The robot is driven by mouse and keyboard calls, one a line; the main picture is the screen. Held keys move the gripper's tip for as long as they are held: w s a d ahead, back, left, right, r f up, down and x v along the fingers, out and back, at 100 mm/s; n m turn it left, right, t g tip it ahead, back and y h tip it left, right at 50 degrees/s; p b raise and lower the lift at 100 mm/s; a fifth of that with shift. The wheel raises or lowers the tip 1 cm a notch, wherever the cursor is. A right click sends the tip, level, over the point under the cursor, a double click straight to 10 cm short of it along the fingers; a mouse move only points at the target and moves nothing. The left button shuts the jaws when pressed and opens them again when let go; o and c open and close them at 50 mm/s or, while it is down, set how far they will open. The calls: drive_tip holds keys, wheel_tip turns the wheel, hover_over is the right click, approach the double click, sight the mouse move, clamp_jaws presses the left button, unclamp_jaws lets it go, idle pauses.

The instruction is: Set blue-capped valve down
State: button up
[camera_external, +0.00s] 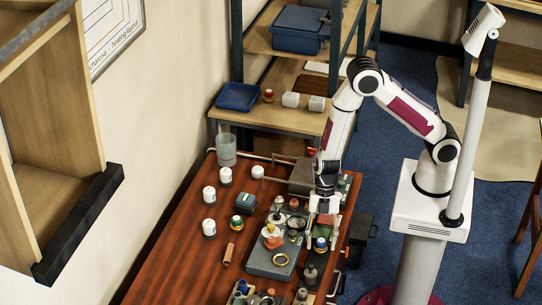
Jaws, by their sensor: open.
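The blue-capped valve (320,244) shows a blue top over a brass-coloured ring. It stands upright at the right side of the work area on the wooden table (181,257), beside a grey plate (264,263) that holds several fittings. My gripper (322,221) points down just behind and above the valve in the picture. Its jaws are open and nothing shows held in them. The fingertips are small here, so I cannot tell whether they touch the valve.
An orange-topped fitting (271,238) stands left of the valve. White-lidded jars (209,226), a dark green box (246,203) and a copper cylinder (229,253) lie further left. A clear beaker (226,150) stands at the back. The table's front left is mostly free.

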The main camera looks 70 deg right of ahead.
sight(321, 240)
drive_tip(key=c, duration=1.2)
drive_tip(key=shift+r, duration=0.15)
drive_tip(key=shift+r, duration=4.85)
